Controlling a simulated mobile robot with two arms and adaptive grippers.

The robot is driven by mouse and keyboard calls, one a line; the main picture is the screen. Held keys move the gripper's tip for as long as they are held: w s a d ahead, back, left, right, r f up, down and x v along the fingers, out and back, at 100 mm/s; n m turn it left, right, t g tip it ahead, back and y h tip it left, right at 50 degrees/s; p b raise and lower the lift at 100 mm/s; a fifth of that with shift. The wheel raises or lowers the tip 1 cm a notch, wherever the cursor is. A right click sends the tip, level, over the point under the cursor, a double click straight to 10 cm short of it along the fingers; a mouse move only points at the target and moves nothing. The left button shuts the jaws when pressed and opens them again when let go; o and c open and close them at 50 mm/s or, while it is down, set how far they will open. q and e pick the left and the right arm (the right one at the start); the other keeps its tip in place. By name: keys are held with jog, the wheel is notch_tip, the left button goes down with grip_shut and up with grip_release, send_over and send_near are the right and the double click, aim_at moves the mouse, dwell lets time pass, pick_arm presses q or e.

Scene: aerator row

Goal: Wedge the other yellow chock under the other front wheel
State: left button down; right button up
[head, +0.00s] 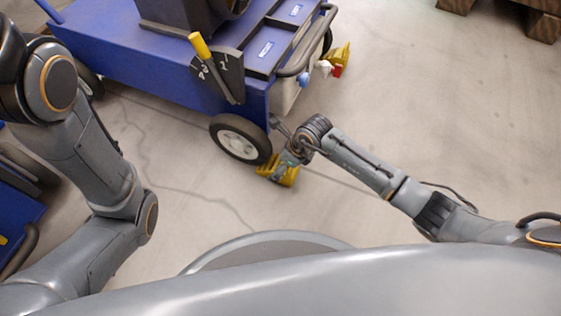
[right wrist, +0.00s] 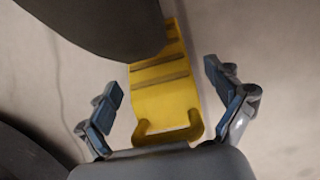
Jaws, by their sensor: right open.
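A yellow chock (head: 291,177) lies on the floor at the near front wheel (head: 240,138) of the blue cart. My right gripper (head: 281,167) is over this chock and hides part of it. In the right wrist view the chock (right wrist: 165,97) lies between the open, spread fingers (right wrist: 161,85), with gaps on both sides and its looped handle toward the palm. A dark rounded shape, apparently the wheel (right wrist: 95,22), covers part of its far end; I cannot tell if they touch. Another yellow chock (head: 343,54) is at the far front wheel (head: 327,42). My left gripper is out of view.
The blue cart (head: 150,62) fills the upper left, with a yellow-handled lever (head: 200,47) and a grey push bar (head: 312,50). Another blue cart (head: 20,215) is at the left edge. A wooden pallet (head: 525,18) is top right. Floor to the right is clear.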

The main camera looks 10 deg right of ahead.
jog(key=v, duration=1.2)
jog(key=shift+w+r, duration=0.1)
